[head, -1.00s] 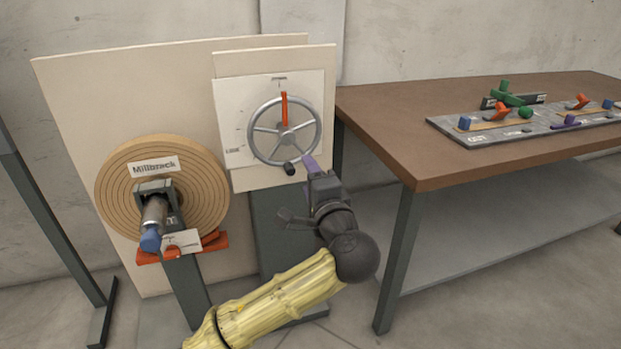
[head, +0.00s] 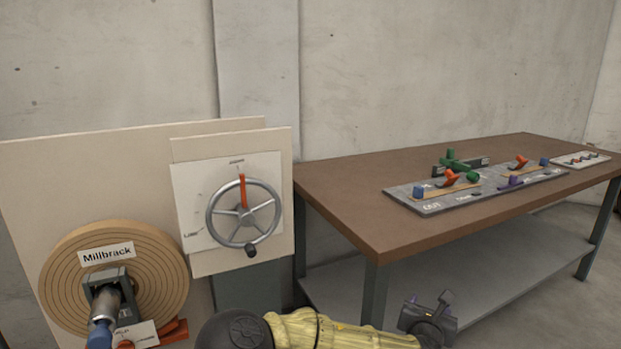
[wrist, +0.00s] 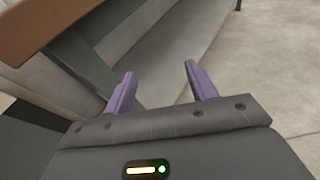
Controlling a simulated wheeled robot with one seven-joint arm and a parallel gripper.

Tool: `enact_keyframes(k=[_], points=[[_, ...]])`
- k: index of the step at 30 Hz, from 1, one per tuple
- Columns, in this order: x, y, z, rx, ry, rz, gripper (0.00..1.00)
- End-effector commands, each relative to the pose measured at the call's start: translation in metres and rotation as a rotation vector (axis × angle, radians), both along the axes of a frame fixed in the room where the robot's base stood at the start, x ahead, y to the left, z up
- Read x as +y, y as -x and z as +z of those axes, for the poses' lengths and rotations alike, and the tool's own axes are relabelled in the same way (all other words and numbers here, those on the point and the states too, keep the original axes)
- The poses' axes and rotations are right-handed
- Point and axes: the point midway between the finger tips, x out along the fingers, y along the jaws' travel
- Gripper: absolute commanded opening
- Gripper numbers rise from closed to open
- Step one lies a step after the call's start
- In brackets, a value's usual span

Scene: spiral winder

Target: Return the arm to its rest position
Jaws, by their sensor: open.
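My gripper shows in the wrist view (wrist: 158,85) with its two purple fingers spread apart and nothing between them. It points down past the table edge toward the lower shelf and floor. In the head view my arm lies low along the bottom edge, with the wrist at the lower middle, below the table; the fingertips are hard to make out there.
A brown workbench (head: 384,242) with a lower shelf (head: 480,284) stands right of the handwheel. A grey panel (head: 430,206) with coloured levers lies on it. The round wooden spiral disc (head: 164,268) labelled Millbrack is at the left. Open floor shows at far right.

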Motion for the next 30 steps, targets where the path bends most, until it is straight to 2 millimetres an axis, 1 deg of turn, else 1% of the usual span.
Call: enact_keyframes(k=[1, 3, 6, 9, 11, 12, 15, 17, 20, 24, 27, 30], points=[[-0.016, 0.01, -0.018, -0.007, -0.143, -0.095, 0.56], [-0.03, 0.025, -0.043, -0.02, -0.329, -0.227, 0.56], [-0.04, 0.045, -0.074, -0.044, -0.583, -0.413, 0.56], [-0.038, 0.066, -0.098, -0.072, -0.818, -0.598, 0.56], [-0.033, 0.077, -0.11, -0.092, -0.952, -0.71, 0.56], [-0.027, 0.085, -0.116, -0.103, -1.036, -0.782, 0.56], [-0.011, 0.101, -0.125, -0.134, -1.235, -0.96, 0.56], [0.001, 0.111, -0.126, -0.153, -1.343, -1.066, 0.56], [0.023, 0.126, -0.123, -0.183, -1.504, -1.238, 0.56], [0.054, 0.146, -0.107, -0.227, -1.686, -1.466, 0.56], [0.073, 0.161, -0.093, -0.257, -1.771, -1.606, 0.56], [0.087, 0.173, -0.081, -0.287, -1.825, -1.715, 0.56]])
